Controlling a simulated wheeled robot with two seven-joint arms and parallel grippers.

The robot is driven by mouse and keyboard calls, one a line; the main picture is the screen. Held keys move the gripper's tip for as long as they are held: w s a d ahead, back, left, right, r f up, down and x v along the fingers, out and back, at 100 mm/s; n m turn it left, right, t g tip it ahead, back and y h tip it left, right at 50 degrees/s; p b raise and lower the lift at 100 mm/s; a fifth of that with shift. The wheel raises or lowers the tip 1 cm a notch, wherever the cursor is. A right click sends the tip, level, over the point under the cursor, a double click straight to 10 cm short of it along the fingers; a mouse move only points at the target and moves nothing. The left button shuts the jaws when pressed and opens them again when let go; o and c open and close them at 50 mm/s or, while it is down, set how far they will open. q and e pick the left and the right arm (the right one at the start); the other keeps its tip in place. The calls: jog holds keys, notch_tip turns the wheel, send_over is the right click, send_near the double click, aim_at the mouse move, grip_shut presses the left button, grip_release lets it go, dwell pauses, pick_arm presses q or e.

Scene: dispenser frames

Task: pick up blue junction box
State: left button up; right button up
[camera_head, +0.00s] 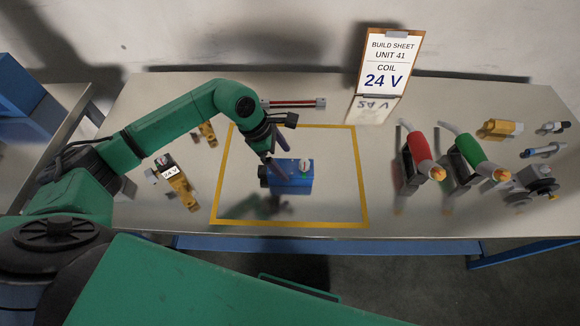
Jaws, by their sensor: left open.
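The blue junction box (295,184) lies on the metal table inside a yellow outlined square, with a round light-coloured part with a red mark on its top. My left gripper (283,159) is open, just above the box at its upper left, with its fingers pointing down toward it. The fingers partly overlap the box's left end in the picture. I cannot tell whether they touch it. My right gripper is not in view.
A build sheet (389,62) reading "COIL 24 V" stands at the back. Red (419,148) and green (471,150) cylindrical tools stand to the right, with several small fittings beyond. The square's right side is clear.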

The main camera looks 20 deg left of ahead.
aim_at(289, 166)
pick_arm(q)
jog(key=p+x, duration=0.2)
jog(key=x, duration=0.2)
jog(key=shift+w+d+f, duration=0.1)
jog(key=shift+f, duration=0.15)
jog(key=shift+d+f, duration=0.1)
jog(key=shift+f, duration=0.1)
jog(key=shift+c, duration=0.6)
grip_shut()
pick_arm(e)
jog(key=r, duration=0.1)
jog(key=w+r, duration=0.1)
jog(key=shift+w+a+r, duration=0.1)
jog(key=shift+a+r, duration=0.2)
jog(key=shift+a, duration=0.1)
